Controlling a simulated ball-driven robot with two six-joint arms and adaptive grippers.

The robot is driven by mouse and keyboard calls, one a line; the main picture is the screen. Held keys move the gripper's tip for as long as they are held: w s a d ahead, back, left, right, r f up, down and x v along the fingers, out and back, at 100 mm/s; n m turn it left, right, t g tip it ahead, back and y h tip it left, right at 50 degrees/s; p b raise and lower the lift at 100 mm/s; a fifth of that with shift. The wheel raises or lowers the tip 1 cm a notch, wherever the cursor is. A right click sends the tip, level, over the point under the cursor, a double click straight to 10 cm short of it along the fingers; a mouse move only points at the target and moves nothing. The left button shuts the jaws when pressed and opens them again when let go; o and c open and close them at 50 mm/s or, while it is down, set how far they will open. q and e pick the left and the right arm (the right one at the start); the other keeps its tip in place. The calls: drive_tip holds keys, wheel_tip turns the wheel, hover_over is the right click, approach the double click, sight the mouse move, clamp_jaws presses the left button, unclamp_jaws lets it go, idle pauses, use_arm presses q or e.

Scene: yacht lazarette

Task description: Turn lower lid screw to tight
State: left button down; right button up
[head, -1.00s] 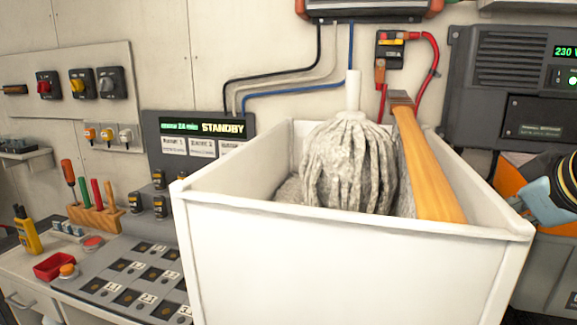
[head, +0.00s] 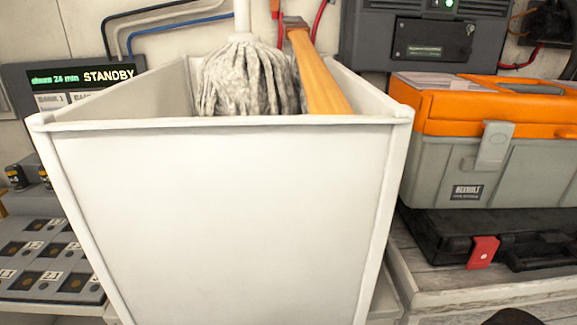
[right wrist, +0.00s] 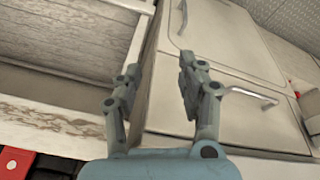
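A dark grey wall unit (head: 372,30) is at the top right of the head view, cut off by the top edge. A black lid panel (head: 434,39) is on its front. Its screws are too small to tell apart, so I cannot make out the lower screw or how it is turned. My right gripper (right wrist: 157,85) is open and empty in the right wrist view, its two fingers well apart. It is in front of pale cabinet fronts, away from the lid. My left gripper is not in view.
A large white bin (head: 220,210) holding a mop (head: 248,78) and a wooden-handled tool (head: 318,80) blocks the middle. An orange and grey toolbox (head: 440,160) stands below the unit, above a black case (head: 500,235). A standby panel (head: 75,85) is left.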

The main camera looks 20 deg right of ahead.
drive_tip(key=s+d+f+g+b, duration=0.1)
drive_tip(key=s+f+b, duration=0.25)
drive_tip(key=f, duration=0.95)
drive_tip(key=s+d+f+b, duration=0.1)
drive_tip(key=s+f+b, duration=0.25)
drive_tip(key=f, duration=1.05)
drive_tip(key=s+f+g+b, duration=0.1)
drive_tip(key=s+f+b, duration=0.3)
drive_tip(key=s+f, duration=1)
drive_tip(key=shift+s+d, duration=0.15)
drive_tip(key=shift+s, duration=0.45)
drive_tip(key=shift+f, duration=0.1)
